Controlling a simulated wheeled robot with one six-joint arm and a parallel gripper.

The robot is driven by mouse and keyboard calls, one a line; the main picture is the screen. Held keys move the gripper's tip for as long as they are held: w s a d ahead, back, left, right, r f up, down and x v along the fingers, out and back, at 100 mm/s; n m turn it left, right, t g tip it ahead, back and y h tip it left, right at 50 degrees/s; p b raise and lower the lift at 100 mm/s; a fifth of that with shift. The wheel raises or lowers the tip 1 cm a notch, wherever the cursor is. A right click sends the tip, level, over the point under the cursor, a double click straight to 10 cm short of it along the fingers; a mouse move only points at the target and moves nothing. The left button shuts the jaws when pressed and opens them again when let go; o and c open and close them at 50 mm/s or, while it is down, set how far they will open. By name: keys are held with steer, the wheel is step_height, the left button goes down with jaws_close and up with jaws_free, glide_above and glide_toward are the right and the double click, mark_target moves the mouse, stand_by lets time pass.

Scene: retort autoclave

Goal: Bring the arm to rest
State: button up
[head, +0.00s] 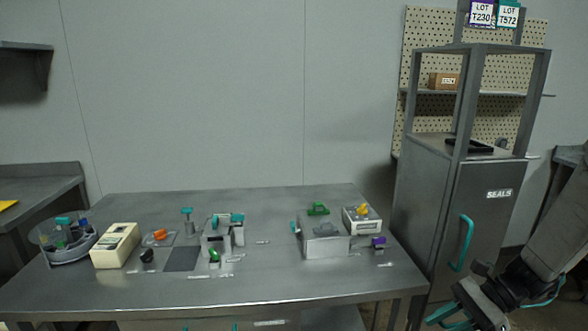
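My arm comes in from the right edge of the head view, in front of the seals cabinet. My gripper (450,318) is low at the bottom right, beside the right front corner of the table and apart from it. Teal-edged parts show at its end, and its lower part is cut off by the frame. I cannot make out the gap between its fingers, and I see nothing held.
The metal table (330,280) carries a round tray (68,254), a cream box (115,246), a metal box (326,246) and small coloured parts. The grey cabinet (470,200) with a teal handle (462,243) stands right. The table's front middle is clear.

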steer(key=s+a+r+n+t+h, duration=0.1)
steer(key=s+a+r+n+h, duration=0.1)
steer(key=s+r+n+h, duration=0.3)
steer(key=s+a+r+n+t+h, duration=0.1)
steer(key=s+a+r+n+h, duration=0.1)
steer(key=s+r+n+h, duration=0.4)
steer(key=s+r+n, duration=0.5)
steer(key=s+r, duration=0.1)
steer(key=r, duration=0.1)
steer(key=shift+r+n+h, duration=0.3)
steer(key=shift+n, duration=0.1)
